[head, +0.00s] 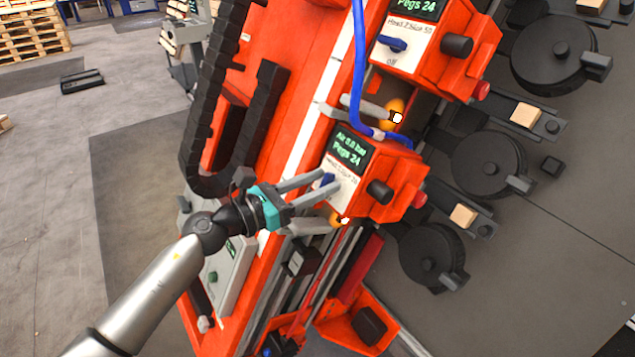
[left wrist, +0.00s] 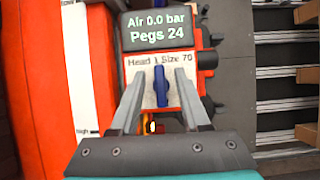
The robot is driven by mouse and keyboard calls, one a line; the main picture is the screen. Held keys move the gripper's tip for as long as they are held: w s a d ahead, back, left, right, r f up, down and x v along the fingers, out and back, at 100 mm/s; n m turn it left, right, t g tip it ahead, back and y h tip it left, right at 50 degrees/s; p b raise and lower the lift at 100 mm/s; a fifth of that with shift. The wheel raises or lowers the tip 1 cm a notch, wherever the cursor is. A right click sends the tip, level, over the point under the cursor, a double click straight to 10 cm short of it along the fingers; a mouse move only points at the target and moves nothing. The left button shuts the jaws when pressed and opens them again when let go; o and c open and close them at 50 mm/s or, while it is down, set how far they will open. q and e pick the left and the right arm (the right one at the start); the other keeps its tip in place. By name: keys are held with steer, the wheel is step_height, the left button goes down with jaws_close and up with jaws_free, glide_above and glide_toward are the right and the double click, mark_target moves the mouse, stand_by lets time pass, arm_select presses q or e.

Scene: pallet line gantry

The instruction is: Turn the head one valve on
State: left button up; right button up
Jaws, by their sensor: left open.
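The head one unit (head: 385,180) is an orange box with a white face and a dark display, below a similar unit in the head view. In the left wrist view its display (left wrist: 156,31) reads "Air 0.0 bar", "Pegs 24", and the label below reads "Head 1 Size 70". The blue valve handle (left wrist: 161,86) stands upright on the white face; it also shows in the head view (head: 327,180). My left gripper (head: 328,182) is open, its two fingers on either side of the handle. Contact with the handle cannot be told. My right gripper is out of view.
The second head unit (head: 420,45) with its own blue handle (head: 392,44) is above. A blue hose (head: 359,70) runs down to the head one unit. A black cable chain (head: 213,100) is left of it. Black round discs (head: 488,165) stand at the right.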

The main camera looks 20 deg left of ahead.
arm_select(q)
steer(key=shift+c, duration=0.3)
jaws_close()
stand_by(0.3)
steer(key=shift+r+n+p, duration=0.1)
steer(key=shift+n+p, duration=0.3)
steer(key=shift+p, duration=0.2)
steer(key=n+y+p, duration=0.2)
steer(key=n+p, duration=0.2)
steer(key=p, duration=0.1)
steer(key=n+t+y+p, duration=0.1)
steer(key=n+y+p, duration=0.2)
steer(key=n+p, duration=0.2)
steer(key=shift+r+n+t+p, duration=0.2)
steer(key=shift+n+t+p, duration=0.1)
steer(key=shift+p, duration=0.45)
steer(key=n+g+y+p, duration=0.1)
steer(key=n+y+p, duration=0.1)
steer(key=n+p, duration=0.2)
steer(key=n+g+y+p, duration=0.1)
steer(key=n+y+p, duration=0.1)
steer(key=n+p, duration=0.3)
steer(key=shift+a+f+p, duration=0.1)
steer(key=shift+f+p, duration=0.05)
steer(key=shift+p, duration=1.25)
steer(key=shift+f+n+g+p, duration=0.2)
steer(key=shift+n+g+p, duration=0.2)
steer(key=shift+n+p, duration=0.6)
